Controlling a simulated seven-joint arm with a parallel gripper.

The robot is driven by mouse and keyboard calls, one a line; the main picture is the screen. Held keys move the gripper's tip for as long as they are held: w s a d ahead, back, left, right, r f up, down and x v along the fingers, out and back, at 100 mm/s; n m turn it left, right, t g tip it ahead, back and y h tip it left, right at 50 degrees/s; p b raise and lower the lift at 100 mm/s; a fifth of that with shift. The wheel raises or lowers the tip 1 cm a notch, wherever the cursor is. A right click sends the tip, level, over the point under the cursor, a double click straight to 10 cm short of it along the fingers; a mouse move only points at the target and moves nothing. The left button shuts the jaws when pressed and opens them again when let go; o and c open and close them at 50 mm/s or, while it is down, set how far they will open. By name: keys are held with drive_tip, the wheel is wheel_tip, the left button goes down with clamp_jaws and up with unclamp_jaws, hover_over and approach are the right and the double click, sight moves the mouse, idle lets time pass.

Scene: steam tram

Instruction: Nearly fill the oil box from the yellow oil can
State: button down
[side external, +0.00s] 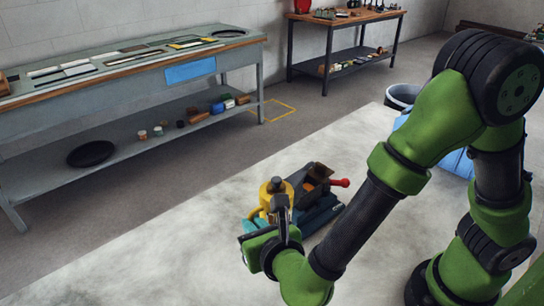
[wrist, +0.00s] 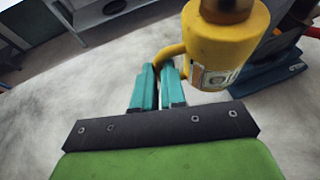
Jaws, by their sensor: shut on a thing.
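The yellow oil can (side external: 268,197) stands about upright beside the oil box, and it looms large in the wrist view (wrist: 225,45) with a printed label. My gripper (wrist: 159,78) has its teal fingers shut on the can's curved yellow handle; in the side view its fingertips (side external: 256,221) are partly hidden. The can's spout and the oil level inside the box cannot be made out.
The pale worktop (side external: 150,250) is clear left of the can and box. A blue object (side external: 458,163) and a dark bin (side external: 402,95) lie beyond my arm. A grey workbench (side external: 130,100) with tools and a wooden table (side external: 345,30) stand farther back.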

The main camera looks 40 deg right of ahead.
drive_tip(key=w+d+r+m+h, duration=0.1)
drive_tip(key=w+d+r, duration=0.2)
drive_tip(key=w+r, duration=0.35)
drive_tip(key=w+d+r+m+g+h, duration=0.15)
drive_tip(key=d+m+g+h, duration=0.3)
drive_tip(key=d, duration=0.45)
drive_tip(key=d+r+m+g+h, duration=0.3)
drive_tip(key=d+m, duration=0.2)
drive_tip(key=d, duration=0.4)
drive_tip(key=s+d+f+m+g+y, duration=0.1)
drive_tip(key=s+d+f+m+g, duration=0.35)
drive_tip(key=s+m+g, duration=0.25)
drive_tip(key=s+d+f+m+g+y, duration=0.2)
drive_tip(key=s+d+f+m+g, duration=0.2)
drive_tip(key=s+d+m+g, duration=0.3)
drive_tip(key=s+a+f+m+g+y, duration=0.25)
drive_tip(key=s+m+y, duration=0.25)
drive_tip(key=m+y, duration=0.25)
drive_tip(key=s+a+f+m+g+y, duration=0.1)
drive_tip(key=s+a+f+m+y, duration=0.15)
drive_tip(key=s+m+y, duration=0.45)
drive_tip(key=w+a+r+m+t+y, duration=0.1)
drive_tip(key=w+a+m+t+y, duration=0.1)
drive_tip(key=m+t+y, duration=0.2)
drive_tip(key=w+a+r+m+t+y, duration=0.1)
drive_tip(key=m+t+y, duration=0.3)
drive_tip(key=m+t, duration=0.4)
drive_tip(key=shift+w+a+r+m+t, duration=0.35)
drive_tip(key=shift+w+a+m, duration=0.4)
drive_tip(key=shift+m, duration=0.95)
